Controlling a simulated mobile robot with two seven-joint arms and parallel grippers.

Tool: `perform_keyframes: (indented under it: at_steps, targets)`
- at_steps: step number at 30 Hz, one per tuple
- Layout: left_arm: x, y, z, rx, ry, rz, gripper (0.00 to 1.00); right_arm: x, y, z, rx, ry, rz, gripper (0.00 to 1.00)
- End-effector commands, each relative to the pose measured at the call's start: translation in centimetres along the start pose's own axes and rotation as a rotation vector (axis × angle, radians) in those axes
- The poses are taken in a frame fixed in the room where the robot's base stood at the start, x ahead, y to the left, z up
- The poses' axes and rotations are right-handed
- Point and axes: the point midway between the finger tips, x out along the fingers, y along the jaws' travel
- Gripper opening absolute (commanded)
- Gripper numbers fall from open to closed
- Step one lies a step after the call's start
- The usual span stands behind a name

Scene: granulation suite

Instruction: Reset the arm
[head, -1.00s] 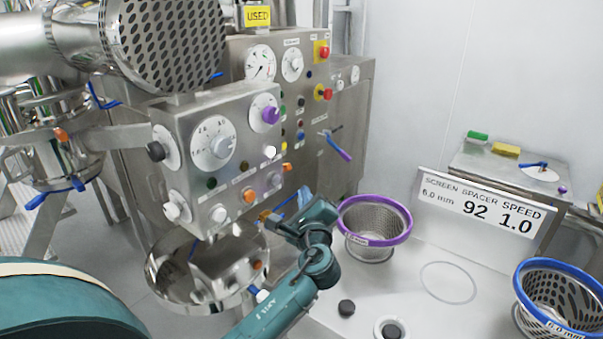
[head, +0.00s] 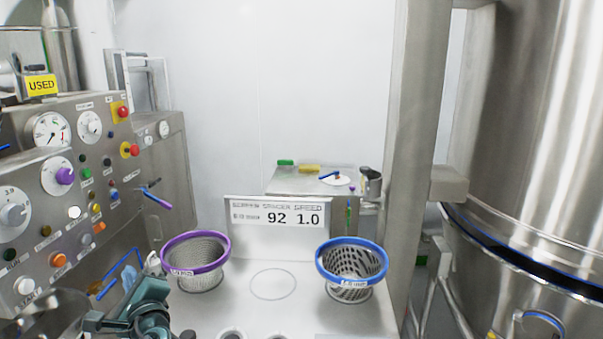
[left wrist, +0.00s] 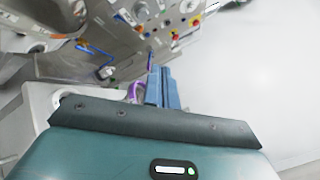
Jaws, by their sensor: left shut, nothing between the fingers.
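My left arm shows at the bottom left of the head view, with the left gripper (head: 153,263) just left of the purple-rimmed basket. In the left wrist view its two blue-grey fingers (left wrist: 161,87) are together, with nothing between them. The gripper points toward the steel control panel side, and I cannot tell its exact distance from the panel. My right gripper is not in view.
A purple-rimmed screen basket (head: 196,262) and a blue-rimmed one (head: 352,266) stand on a steel table (head: 290,312). A sign (head: 276,219) stands behind them. The control panel (head: 35,240) is at left, a pillar (head: 412,150) and large steel vessel (head: 530,150) at right.

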Motion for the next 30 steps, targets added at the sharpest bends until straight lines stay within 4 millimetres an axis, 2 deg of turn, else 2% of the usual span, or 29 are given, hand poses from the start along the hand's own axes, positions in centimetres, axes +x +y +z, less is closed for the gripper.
perform_keyframes:
  at_steps: [2, 3, 8, 11, 14, 16, 18, 21, 24, 27, 30]
  targets:
    - [0.0, 0.0, 0.0, 0.0, 0.0, 0.0, 0.0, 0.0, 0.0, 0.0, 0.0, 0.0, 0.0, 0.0]
    - [-1.0, 1.7, -1.7, -0.047, 0.065, 0.02, 0.0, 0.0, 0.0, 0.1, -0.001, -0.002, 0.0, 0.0]
    - [-5.4, 7.0, -7.1, -0.298, 0.303, 0.12, 0.0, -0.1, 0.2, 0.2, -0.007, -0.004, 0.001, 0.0]
    - [-9.4, 10.6, -10.3, -0.492, 0.449, 0.229, 0.0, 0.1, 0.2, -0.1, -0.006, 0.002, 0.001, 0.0]
    - [-14.8, 14.3, -13.0, -0.736, 0.587, 0.394, 0.0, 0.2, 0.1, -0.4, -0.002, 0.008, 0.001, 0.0]
    - [-19.2, 16.7, -14.4, -0.935, 0.662, 0.542, 0.0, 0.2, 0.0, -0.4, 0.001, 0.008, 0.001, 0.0]
    - [-23.5, 18.6, -15.1, -1.136, 0.707, 0.701, 0.0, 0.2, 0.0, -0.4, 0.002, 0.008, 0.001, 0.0]
    - [-28.6, 20.5, -15.2, -1.394, 0.715, 0.916, 0.0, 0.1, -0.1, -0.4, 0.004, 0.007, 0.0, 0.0]
    - [-32.0, 21.5, -14.8, -1.586, 0.686, 1.078, 0.0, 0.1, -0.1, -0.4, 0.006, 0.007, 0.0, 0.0]
    - [-33.7, 21.9, -14.4, -1.691, 0.658, 1.164, 0.0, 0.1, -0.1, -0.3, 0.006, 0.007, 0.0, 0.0]
    - [-34.1, 21.9, -14.3, -1.726, 0.648, 1.189, 0.0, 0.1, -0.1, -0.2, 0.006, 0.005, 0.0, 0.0]
